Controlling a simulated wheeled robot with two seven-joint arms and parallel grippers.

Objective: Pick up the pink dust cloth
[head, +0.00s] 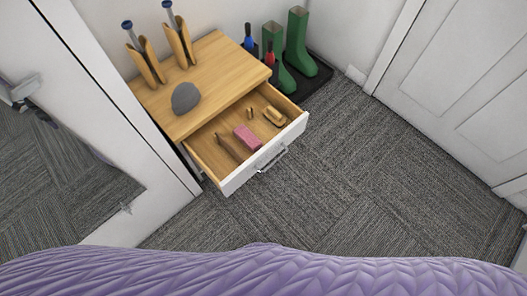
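The pink dust cloth (247,137) lies folded in the open drawer (237,177) of a small wooden-topped cabinet, near the drawer's middle. It looks like a small pink block from above, and nothing covers it. The drawer is pulled out toward the lower right and has a white front with a metal handle (272,159). Neither of my grippers shows in the head view.
A brush-like item (274,116) and thin brown items (228,147) share the drawer. A grey rounded object (186,97) sits on the cabinet top (213,68). Green boots (299,45) stand behind. A purple quilted surface (270,275) spans the front; carpet (335,160) right of the drawer is clear.

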